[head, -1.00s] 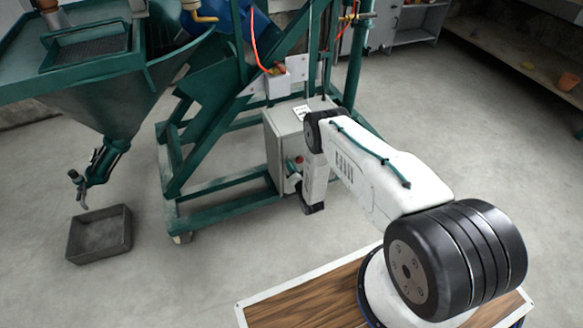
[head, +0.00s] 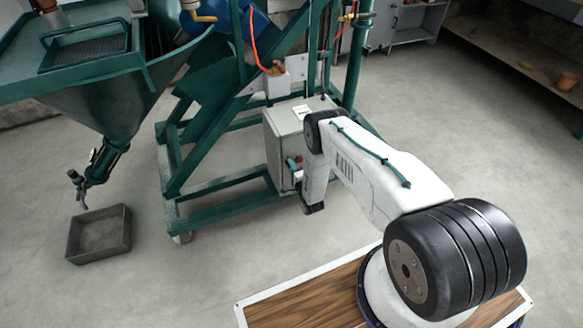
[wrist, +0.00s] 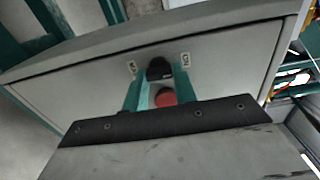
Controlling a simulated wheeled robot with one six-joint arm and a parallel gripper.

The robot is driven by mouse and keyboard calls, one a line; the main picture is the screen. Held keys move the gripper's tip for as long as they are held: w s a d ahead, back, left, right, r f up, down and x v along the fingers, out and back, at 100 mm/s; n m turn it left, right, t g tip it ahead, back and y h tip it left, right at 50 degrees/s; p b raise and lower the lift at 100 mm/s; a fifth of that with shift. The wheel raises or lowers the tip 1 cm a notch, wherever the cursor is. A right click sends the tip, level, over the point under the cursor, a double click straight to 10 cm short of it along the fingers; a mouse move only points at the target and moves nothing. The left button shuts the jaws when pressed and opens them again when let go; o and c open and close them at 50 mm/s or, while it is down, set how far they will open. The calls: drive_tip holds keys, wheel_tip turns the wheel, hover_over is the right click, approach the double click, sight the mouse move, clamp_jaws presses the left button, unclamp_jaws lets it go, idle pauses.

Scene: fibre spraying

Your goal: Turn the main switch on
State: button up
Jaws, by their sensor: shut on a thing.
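The grey control box (head: 283,135) stands on the green frame, and its front face (wrist: 225,62) fills much of the wrist view. The main switch is a black knob (wrist: 159,68) on that face, between two small labels that are too small to read surely. A red button (wrist: 165,97) sits just below the knob. My gripper (wrist: 159,80) has its two teal fingers on either side of the knob, shut on it. In the head view my gripper (head: 297,165) is at the box front, partly hidden by my wrist. The knob's exact angle cannot be told.
The green machine frame (head: 225,200) surrounds the box. A hopper (head: 110,100) hangs at left above a grey metal tray (head: 100,235) on the floor. A shelf (head: 510,60) stands at the back right. The floor between is clear.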

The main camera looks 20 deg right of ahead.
idle(0.5)
drive_tip(key=o, duration=0.7)
drive_tip(key=s, duration=0.8)
